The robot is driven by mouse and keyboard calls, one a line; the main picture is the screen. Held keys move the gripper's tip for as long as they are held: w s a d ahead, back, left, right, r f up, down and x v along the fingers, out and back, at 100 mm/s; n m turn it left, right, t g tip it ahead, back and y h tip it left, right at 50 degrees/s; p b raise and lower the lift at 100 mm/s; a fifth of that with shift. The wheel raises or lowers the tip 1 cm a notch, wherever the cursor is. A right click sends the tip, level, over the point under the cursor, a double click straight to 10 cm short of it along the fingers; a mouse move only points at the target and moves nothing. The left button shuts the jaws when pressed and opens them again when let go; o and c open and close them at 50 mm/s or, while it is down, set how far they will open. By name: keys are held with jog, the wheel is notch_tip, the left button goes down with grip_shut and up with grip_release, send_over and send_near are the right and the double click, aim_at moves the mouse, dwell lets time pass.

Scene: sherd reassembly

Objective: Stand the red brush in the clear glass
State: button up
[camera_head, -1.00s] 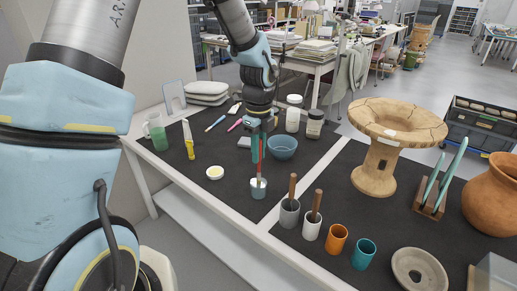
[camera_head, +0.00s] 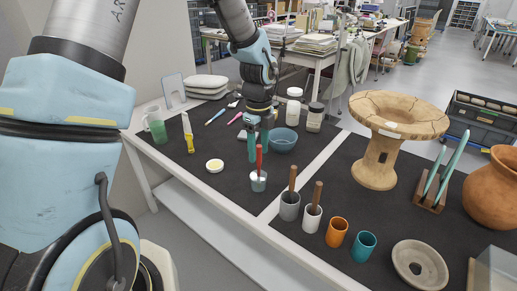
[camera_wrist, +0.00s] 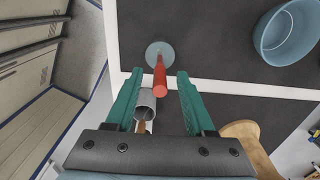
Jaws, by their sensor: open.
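The red brush (camera_head: 259,158) stands in the clear glass (camera_head: 259,184) on the dark mat, leaning only slightly, its red handle up. In the wrist view the red handle (camera_wrist: 160,78) points toward the camera, with the round glass (camera_wrist: 158,50) beyond it. My gripper (camera_head: 258,143) is open, just above and behind the handle's upper end. In the wrist view its two green fingers (camera_wrist: 157,84) lie on either side of the handle's end, with gaps on both sides. The part of the brush inside the glass is hard to make out.
A blue bowl (camera_head: 283,139) stands right behind the glass. A grey cup (camera_head: 289,208) and a white cup (camera_head: 312,221) with brown handles stand to the right. Bare mat lies between the dish and glass.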

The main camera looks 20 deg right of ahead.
jog(key=shift+r, duration=0.1)
notch_tip(320, 180, up, 11)
jog(key=shift+f+b, duration=0.2)
jog(key=shift+b, duration=0.55)
dwell(0.5)
jog(key=s+a+f+n, duration=0.2)
jog(key=a+n, duration=1.2)
jog(key=a, duration=0.1)
jog(key=s+a+f+n+t, duration=0.1)
jog(key=s+a+n, duration=0.1)
jog(key=a+n, duration=1.3)
jog(key=shift+f+t, duration=0.3)
jog(key=shift+f, duration=0.05)
jog(key=shift+a, duration=0.1)
